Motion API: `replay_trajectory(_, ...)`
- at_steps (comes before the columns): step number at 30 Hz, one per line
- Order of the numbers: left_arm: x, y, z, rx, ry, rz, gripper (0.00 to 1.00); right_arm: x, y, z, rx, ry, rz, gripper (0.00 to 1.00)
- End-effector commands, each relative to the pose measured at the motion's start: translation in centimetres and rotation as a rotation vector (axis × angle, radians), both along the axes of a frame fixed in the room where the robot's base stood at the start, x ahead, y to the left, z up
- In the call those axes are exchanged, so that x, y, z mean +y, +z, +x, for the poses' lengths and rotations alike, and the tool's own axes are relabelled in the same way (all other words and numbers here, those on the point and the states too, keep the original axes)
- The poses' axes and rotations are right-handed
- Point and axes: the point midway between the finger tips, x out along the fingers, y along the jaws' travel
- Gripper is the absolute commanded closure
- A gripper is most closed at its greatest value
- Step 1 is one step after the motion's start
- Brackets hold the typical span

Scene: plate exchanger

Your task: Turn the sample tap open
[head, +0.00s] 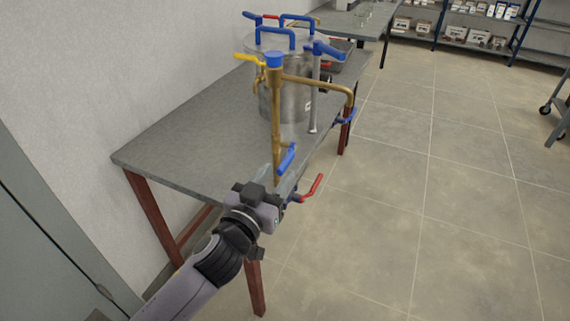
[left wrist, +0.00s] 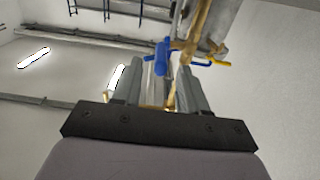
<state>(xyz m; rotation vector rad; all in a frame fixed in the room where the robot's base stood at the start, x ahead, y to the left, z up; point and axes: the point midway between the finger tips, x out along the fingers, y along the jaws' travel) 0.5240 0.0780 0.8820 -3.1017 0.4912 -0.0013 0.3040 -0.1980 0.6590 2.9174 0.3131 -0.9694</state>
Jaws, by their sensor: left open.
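A brass pipe assembly (head: 275,115) with a blue cap stands upright at the front of a steel vessel (head: 295,98). Low on it sits a small tap with a blue lever (head: 286,159); I cannot tell for sure that this is the sample tap. A red lever (head: 312,188) sticks out just right of my left gripper (head: 288,181). My left gripper is open beside the foot of the brass pipe. In the left wrist view a blue lever (left wrist: 161,57) shows beyond the gap between the open fingers (left wrist: 158,88), with nothing clearly held.
The grey table (head: 185,150) on red legs carries the vessel, and its left part is bare. A yellow lever (head: 249,59) and several blue handles sit higher up. A brass side pipe (head: 320,84) reaches right. The floor (head: 450,180) to the right is clear.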

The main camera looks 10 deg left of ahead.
Motion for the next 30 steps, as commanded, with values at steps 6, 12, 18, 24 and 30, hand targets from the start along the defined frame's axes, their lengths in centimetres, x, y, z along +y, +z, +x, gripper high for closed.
replay_trajectory(6, -1.0, 0.1, 2.9, -0.001, 0.000, -0.001, 0.57, 0.0, 0.1, 0.1, -0.004, 0.001, -0.001, 0.57)
replay_trajectory(12, -1.4, 0.0, 4.3, 0.000, -0.001, -0.001, 0.57, 0.0, 0.1, 0.1, -0.004, 0.000, -0.001, 0.57)
replay_trajectory(18, -1.6, 0.0, 4.7, 0.001, -0.001, -0.001, 0.57, -0.1, 0.0, 0.1, -0.004, 0.000, -0.001, 0.57)
replay_trajectory(24, -1.5, 0.0, 4.6, 0.001, 0.000, -0.001, 0.70, -0.1, 0.0, 0.1, -0.004, 0.000, -0.003, 0.57)
replay_trajectory(30, -1.5, 0.0, 4.6, 0.001, 0.000, -0.001, 1.00, -0.2, 0.0, 0.1, -0.004, -0.001, -0.003, 0.57)
